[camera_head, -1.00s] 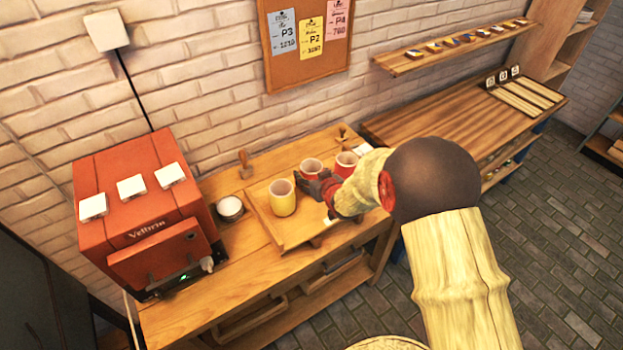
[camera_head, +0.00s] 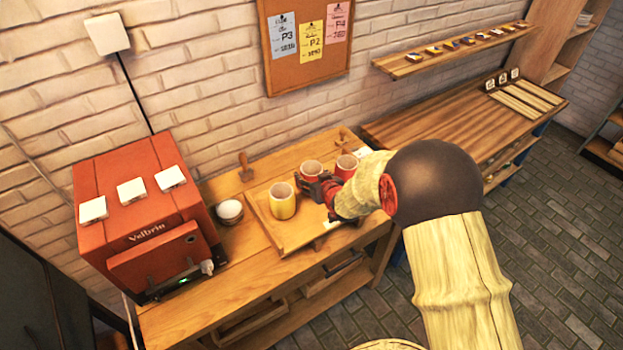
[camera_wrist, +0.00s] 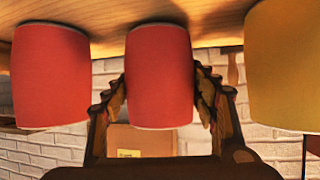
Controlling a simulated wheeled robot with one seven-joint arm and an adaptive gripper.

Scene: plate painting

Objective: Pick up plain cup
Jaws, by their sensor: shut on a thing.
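Three cups stand on a wooden tray (camera_head: 291,240) on the workbench: a yellow cup (camera_head: 283,207), a middle red cup (camera_head: 311,168) and another red cup (camera_head: 347,165) to the right. My gripper (camera_head: 316,184) is at the middle red cup, partly covering it. In the wrist view, which is upside down, my gripper (camera_wrist: 162,85) has one finger on each side of the middle red cup (camera_wrist: 160,75) and is shut on it. There the other red cup (camera_wrist: 50,75) is at left and the yellow cup (camera_wrist: 285,65) at right. No marking shows on the cups.
A white bowl-like vessel (camera_head: 229,210) stands left of the tray. Beyond it is a red machine (camera_head: 150,230). A wooden-handled tool (camera_head: 245,165) stands behind the tray. The brick wall is close behind; the tray's front left is clear.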

